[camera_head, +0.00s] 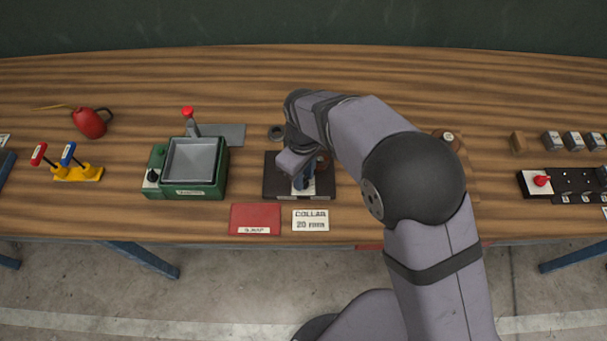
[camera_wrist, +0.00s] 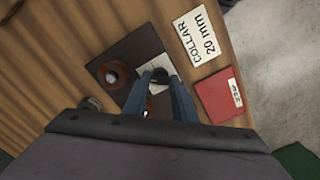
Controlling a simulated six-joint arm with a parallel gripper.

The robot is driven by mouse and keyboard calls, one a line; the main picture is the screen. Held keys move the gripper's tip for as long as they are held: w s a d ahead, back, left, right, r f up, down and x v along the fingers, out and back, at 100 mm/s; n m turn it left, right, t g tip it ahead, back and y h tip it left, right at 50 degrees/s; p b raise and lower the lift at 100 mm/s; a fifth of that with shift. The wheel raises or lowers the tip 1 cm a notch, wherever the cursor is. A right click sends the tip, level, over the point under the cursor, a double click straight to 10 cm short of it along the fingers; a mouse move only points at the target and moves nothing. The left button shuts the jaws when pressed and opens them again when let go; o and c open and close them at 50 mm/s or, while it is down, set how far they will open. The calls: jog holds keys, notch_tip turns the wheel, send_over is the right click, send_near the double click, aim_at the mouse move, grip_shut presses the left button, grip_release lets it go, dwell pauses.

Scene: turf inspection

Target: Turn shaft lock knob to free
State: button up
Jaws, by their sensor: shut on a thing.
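A dark fixture plate (camera_head: 272,187) lies on the bench under my gripper (camera_head: 301,183). The plate also shows in the wrist view (camera_wrist: 122,52). In the wrist view, my gripper's two blue-grey fingers (camera_wrist: 161,80) close around a small dark knob (camera_wrist: 160,74), which I take to be the shaft lock knob. It stands by a white label (camera_wrist: 147,69) on the plate. The fingers hide much of the knob and the label, so I cannot read its setting.
A "COLLAR 20 mm" card (camera_head: 310,220) and a red tray (camera_head: 256,217) lie in front of the plate. A dark ring (camera_head: 276,133) lies behind it. A green machine with a grey pan (camera_head: 190,160) stands left. A switch panel (camera_head: 565,184) is far right.

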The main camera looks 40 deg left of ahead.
jog(key=n, duration=0.3)
jog(key=shift+a+n, duration=0.1)
jog(key=shift+n, duration=0.3)
jog(key=shift+r+n, duration=0.1)
jog(key=shift+n, duration=1.8)
jog(key=o, duration=1)
jog(key=shift+o, duration=0.2)
jog(key=shift+r+b, duration=1.2)
jog(key=shift+r, duration=2.45)
